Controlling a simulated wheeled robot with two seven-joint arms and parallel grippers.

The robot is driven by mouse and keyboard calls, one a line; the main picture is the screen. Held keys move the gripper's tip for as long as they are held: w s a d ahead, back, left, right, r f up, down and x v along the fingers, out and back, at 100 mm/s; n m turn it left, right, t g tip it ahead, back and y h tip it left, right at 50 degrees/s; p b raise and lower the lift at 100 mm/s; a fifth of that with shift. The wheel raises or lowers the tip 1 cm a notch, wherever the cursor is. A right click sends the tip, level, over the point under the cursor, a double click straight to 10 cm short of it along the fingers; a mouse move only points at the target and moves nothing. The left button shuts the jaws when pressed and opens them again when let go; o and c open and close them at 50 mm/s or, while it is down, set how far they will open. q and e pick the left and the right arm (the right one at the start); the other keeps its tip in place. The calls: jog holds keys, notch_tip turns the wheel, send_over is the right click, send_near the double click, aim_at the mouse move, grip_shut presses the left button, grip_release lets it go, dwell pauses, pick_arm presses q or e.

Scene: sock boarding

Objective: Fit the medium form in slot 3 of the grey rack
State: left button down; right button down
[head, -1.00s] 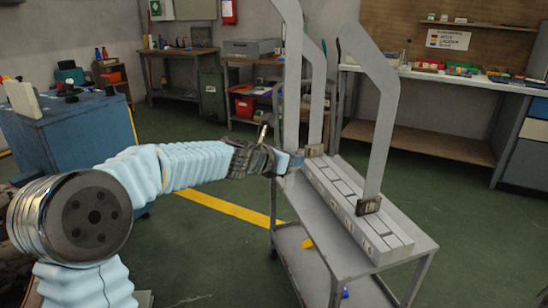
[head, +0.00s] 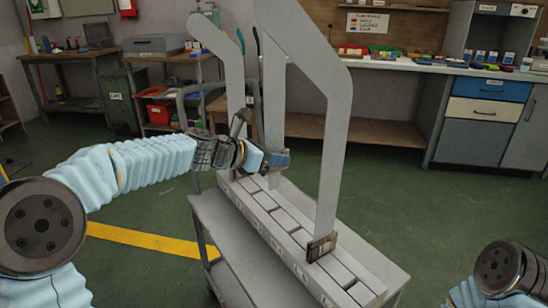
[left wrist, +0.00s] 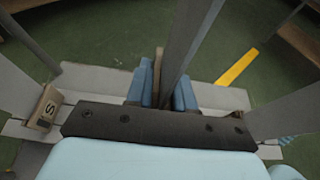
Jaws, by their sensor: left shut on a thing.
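The grey rack (head: 262,222) is a long slotted bar on a cart; its slot labels are too small to read. My left gripper (head: 275,160) is over the rack's far part. It is shut on a flat grey form, apparently the medium form (head: 274,100). In the left wrist view, the form (left wrist: 180,45) stands between the blue fingers (left wrist: 160,92). Its lower end is largely hidden, so I cannot tell whether it is seated. Another form (head: 333,150) stands upright at the near end in a brown foot (head: 321,248). My right gripper is out of view.
A third tall form (head: 234,85) rises left of the held one. In the left wrist view, a brown foot marked S (left wrist: 46,108) is at the left. A workbench (head: 400,68) runs along the back. Green floor is open right of the cart.

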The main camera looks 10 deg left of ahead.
aim_at(276, 177)
pick_arm(q)
jog(key=shift+f, duration=0.1)
notch_tip(276, 177, down, 6)
jog(key=b, duration=0.4)
jog(key=shift+r+b, duration=0.2)
jog(key=shift+b, duration=0.1)
jog(key=shift+p, duration=0.45)
dwell(1.3)
jog(key=shift+f+b, duration=2.8)
jog(key=shift+f, duration=0.55)
jog(key=c, duration=0.9)
grip_release()
